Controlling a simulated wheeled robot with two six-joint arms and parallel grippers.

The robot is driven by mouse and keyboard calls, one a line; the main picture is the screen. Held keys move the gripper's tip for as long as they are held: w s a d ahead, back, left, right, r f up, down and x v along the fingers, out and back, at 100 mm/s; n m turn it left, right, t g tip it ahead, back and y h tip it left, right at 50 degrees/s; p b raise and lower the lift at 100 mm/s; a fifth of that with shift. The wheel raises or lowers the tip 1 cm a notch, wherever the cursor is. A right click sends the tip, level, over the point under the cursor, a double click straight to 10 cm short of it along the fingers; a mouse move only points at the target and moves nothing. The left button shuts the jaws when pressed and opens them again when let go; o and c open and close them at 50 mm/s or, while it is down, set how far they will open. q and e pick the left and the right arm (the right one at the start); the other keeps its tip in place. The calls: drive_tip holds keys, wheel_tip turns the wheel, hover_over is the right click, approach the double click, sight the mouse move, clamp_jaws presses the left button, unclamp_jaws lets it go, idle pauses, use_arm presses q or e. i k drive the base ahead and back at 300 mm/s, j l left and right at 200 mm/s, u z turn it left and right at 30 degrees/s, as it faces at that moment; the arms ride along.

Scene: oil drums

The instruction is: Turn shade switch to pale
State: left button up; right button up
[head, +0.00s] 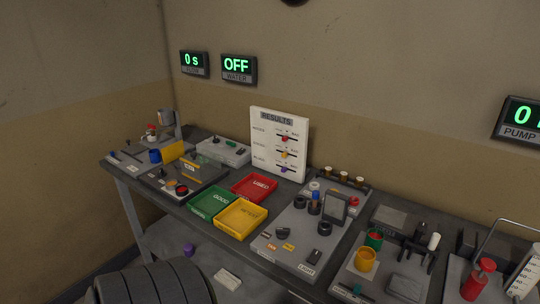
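A grey panel (285,246) on the bench carries several dark knobs, orange tags and a small label reading LIGHT (306,269). A dark switch-like piece (318,257) sits near that label. I cannot tell which control is the shade switch, and its setting is too small to read. Neither of my grippers is in view.
Green (207,202), red (254,187) and yellow (241,218) trays sit left of the panel. A white RESULTS board (279,144) stands behind. A yellow cup (365,260) and red bottle (478,280) stand to the right. A dark ribbed object (155,284) fills the lower left.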

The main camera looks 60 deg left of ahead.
sight(282, 233)
drive_tip(key=u, duration=1.5)
